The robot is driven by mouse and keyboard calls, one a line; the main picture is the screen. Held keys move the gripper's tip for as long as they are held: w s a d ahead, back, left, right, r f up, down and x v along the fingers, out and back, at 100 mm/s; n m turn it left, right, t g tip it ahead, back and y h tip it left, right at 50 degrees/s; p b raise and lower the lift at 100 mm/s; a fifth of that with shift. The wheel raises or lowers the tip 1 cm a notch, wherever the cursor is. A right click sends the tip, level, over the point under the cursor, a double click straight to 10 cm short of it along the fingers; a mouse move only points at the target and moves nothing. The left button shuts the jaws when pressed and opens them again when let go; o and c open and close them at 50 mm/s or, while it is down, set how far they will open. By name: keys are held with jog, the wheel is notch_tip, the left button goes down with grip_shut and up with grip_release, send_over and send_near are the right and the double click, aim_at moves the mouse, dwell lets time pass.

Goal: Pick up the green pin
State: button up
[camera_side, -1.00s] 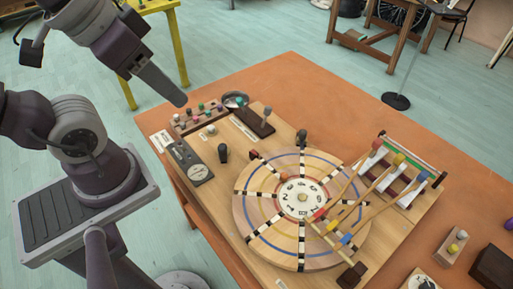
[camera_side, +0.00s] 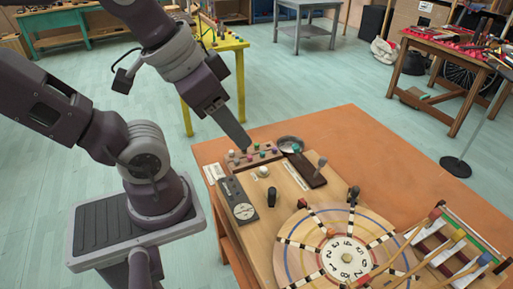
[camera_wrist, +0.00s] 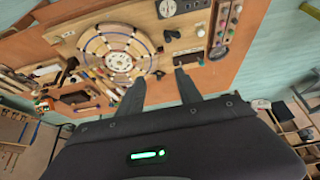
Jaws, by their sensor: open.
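A wooden rack (camera_side: 266,160) with several small coloured pins stands at the far left of the orange table. Among its pins is one that looks green (camera_side: 257,146), but the heads are tiny. The rack also shows at the upper right in the wrist view (camera_wrist: 224,38), its pins too small to tell apart surely.
A round wooden wheel (camera_side: 310,247) with a numbered dial fills the board's middle. Mallets and a striped rack (camera_side: 455,250) are at right.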

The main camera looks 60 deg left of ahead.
jog(key=w+a+n+g, duration=0.1)
jog(key=w+a+n, duration=0.25)
jog(key=w, duration=0.35)
jog(key=n+g, duration=0.5)
jog(key=n, duration=1.2)
send_over(257, 143)
jog(key=f, duration=2.2)
jog(key=shift+d+f, duration=0.2)
notch_tip(257, 143, down, 7)
jog(key=shift+s+a+f, duration=0.1)
grip_shut()
